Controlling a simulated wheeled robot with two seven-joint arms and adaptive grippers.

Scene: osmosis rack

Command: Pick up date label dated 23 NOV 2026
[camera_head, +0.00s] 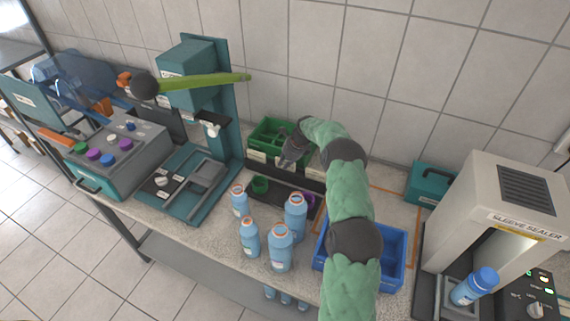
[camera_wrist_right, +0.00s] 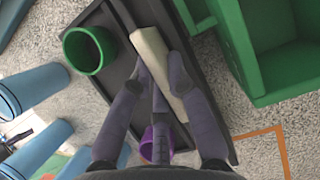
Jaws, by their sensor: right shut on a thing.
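My right gripper (camera_head: 288,160) reaches the back of the bench, over the dark tray in front of the green bin. In the right wrist view its fingers (camera_wrist_right: 161,75) are closed on a pale, cream-coloured strip (camera_wrist_right: 150,45), taken as a date label. The strip lies along the dark tray (camera_wrist_right: 115,40); I cannot tell whether it is lifted clear. No date is readable on it. My left gripper is not in view.
A green cup (camera_head: 260,184) and a purple cup (camera_head: 308,200) stand in the tray. Several blue bottles (camera_head: 280,248) stand in front. A green bin (camera_head: 268,132) is behind, a blue crate (camera_head: 397,262) to the right, and a teal press (camera_head: 228,110) to the left.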

